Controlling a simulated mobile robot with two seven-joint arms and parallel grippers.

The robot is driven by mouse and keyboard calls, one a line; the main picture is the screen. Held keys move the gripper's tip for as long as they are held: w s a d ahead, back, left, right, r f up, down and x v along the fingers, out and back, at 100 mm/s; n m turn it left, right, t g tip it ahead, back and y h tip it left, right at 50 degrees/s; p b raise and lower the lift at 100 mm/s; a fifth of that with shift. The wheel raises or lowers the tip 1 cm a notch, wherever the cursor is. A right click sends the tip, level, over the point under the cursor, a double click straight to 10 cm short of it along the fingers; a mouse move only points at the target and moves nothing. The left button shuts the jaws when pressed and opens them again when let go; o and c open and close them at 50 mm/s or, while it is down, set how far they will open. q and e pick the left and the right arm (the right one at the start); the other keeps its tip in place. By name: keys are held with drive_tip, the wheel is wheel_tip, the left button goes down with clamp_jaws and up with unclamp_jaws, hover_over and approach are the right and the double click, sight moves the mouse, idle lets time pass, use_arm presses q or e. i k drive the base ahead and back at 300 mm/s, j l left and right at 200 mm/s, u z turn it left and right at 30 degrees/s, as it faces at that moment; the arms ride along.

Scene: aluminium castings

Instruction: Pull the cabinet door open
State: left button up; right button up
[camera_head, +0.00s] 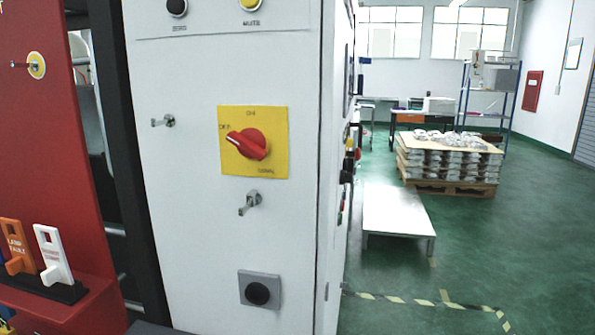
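A tall white cabinet (190,230) stands close in front of me, and its front face fills the middle of the view. A yellow plate with a red rotary switch (247,146) is on this face, its knob pointing toward the "OFF" mark. Small metal keys or latches stick out at the upper left (163,121) and below the switch (250,202). A square grey plate with a black round button (259,290) is lower down. The face looks flush, and I see no clear door gap. Neither of my grippers shows in this view.
A red panel (60,150) with an orange tag (16,246) and a white tag (54,256) is at the left. Right of the cabinet are a low grey platform (398,215) and a pallet of castings (448,160). The green floor (510,240) at the right is mostly clear.

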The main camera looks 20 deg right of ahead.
sight(359, 92)
drive_tip(key=l+z, duration=0.2)
drive_tip(key=l, duration=0.25)
drive_tip(key=i+l+z, duration=0.15)
drive_tip(key=l, duration=0.25)
drive_tip(key=i+l+z, duration=0.2)
drive_tip(key=l, duration=0.2)
drive_tip(key=l+z, duration=0.2)
drive_tip(key=l, duration=0.25)
drive_tip(key=i+l, duration=0.15)
drive_tip(key=l, duration=0.2)
drive_tip(key=i+l, duration=0.15)
drive_tip(key=l, duration=0.25)
drive_tip(key=i+l, duration=0.2)
drive_tip(key=l, duration=0.15)
drive_tip(key=i+l+u, duration=0.1)
drive_tip(key=l, duration=0.3)
drive_tip(key=i+l, duration=0.2)
drive_tip(key=l, duration=0.15)
